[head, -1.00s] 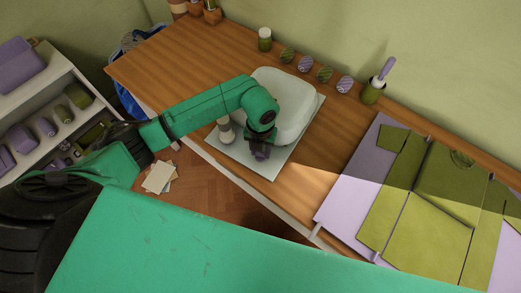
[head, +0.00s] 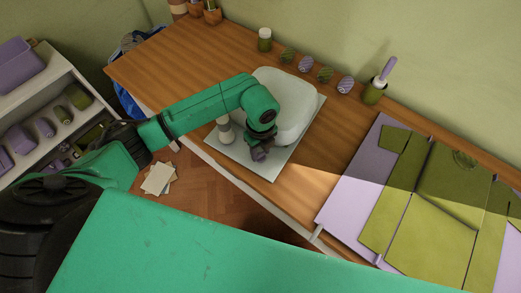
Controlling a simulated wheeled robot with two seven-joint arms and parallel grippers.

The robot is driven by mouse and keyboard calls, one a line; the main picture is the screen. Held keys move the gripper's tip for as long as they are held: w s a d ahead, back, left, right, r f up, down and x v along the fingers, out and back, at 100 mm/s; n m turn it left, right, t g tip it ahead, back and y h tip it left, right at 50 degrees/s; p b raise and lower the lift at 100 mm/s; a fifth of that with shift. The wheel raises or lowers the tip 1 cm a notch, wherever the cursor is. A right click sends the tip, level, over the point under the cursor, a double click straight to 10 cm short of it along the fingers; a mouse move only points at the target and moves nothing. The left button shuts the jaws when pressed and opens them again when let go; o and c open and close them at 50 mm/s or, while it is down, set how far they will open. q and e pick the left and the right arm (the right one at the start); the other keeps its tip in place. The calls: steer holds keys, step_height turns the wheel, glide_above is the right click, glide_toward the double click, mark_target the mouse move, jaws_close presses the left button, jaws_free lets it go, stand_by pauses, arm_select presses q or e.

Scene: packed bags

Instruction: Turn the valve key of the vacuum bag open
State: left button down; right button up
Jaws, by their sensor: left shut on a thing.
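The vacuum bag (head: 296,100) is a pale, puffy, rounded block lying on a light grey board (head: 270,172) on the wooden table. My left gripper (head: 258,154) points down at the front side of the bag, over the board. It is shut on a small purple piece, which looks like the valve key; the fingers and wrist hide most of it, so its turn angle cannot be read. A small pale bottle-like thing (head: 225,130) stands on the board left of the gripper. My right gripper is not in view.
A green jar (head: 264,40), several striped balls (head: 305,63) and a green cup (head: 373,92) with a purple handle line the wall side. Green cut pieces (head: 430,229) lie on a purple mat at right. Bare table (head: 185,62) lies at the left.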

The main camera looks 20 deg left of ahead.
mark_target(261, 154)
arm_select(q)
steer(key=shift+w+r+n, duration=0.1)
steer(key=shift+n, duration=0.5)
steer(key=shift+c, duration=2.2)
jaws_free()
step_height(261, 154, up, 14)
steer(key=b, duration=0.2)
steer(key=shift+r, duration=0.25)
